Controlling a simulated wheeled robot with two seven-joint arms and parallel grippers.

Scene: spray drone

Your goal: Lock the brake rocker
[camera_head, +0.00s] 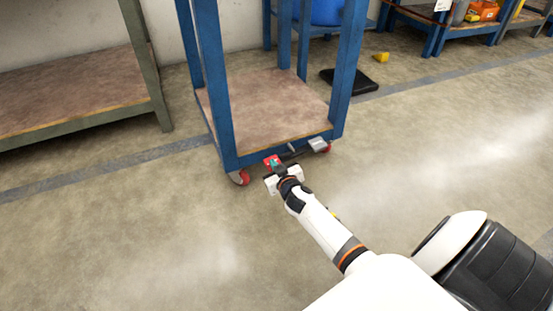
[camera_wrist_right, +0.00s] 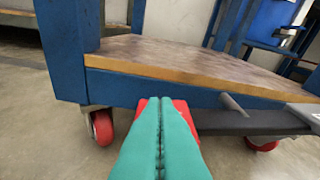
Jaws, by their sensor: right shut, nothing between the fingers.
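The blue cart (camera_head: 223,125) stands on the floor with a wooden lower shelf. The brake rocker is a dark bar (camera_wrist_right: 250,122) along the cart's lower front edge, with a red pad (camera_wrist_right: 188,113) at its left end and a grey pad (camera_head: 318,144) at its right end. My right gripper (camera_head: 273,163) is shut and empty, at the red pad. In the wrist view its teal fingers (camera_wrist_right: 161,112) are together and cover much of the red pad; I cannot tell whether they touch it. My left gripper is not in view.
Red caster wheels (camera_head: 239,177) (camera_wrist_right: 103,127) sit under the cart's front corners. A green-framed bench (camera_head: 150,75) stands at left. The floor in front is clear.

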